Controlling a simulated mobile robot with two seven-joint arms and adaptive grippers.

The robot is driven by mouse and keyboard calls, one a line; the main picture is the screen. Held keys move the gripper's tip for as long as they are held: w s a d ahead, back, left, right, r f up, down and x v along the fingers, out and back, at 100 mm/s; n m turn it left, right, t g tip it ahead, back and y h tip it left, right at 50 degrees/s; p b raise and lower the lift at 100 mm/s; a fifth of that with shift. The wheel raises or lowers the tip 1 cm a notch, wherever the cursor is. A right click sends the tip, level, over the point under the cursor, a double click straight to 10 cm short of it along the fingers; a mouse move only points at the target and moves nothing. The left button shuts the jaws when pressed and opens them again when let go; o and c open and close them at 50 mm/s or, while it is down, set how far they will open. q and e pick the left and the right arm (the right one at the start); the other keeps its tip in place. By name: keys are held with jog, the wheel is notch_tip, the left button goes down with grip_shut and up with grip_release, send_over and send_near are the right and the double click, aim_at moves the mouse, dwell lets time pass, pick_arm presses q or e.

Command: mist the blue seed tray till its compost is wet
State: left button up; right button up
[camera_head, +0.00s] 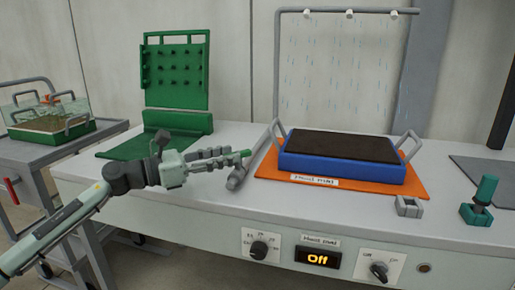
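The blue seed tray (339,169) has a grey handle at each end and is filled with dark brown compost (345,146). It sits on an orange mat (268,170) under a grey mist frame (277,60) with nozzles (349,13) along its top bar. Pale streaks show below the nozzles. My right gripper is out of view.
A green pegged stand (178,120) is behind my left gripper. A grey bar (247,158) lies left of the mat. A grey square holder (409,206) and a teal-handled tool (484,195) are at the right. A grey cart (60,152) carries a clear-sided box (50,125).

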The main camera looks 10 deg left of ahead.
pick_arm(q)
jog(key=shift+w+d+r, duration=0.15)
jog(key=shift+w+d, duration=0.15)
jog(key=shift+d, duration=0.05)
jog(key=p+x, duration=0.1)
jog(key=x, duration=0.5)
jog(key=shift+w+d+p, duration=0.15)
jog(key=shift+p, duration=0.25)
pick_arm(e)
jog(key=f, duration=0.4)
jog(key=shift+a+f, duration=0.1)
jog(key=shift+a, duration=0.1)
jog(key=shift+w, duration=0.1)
pick_arm(q)
grip_shut()
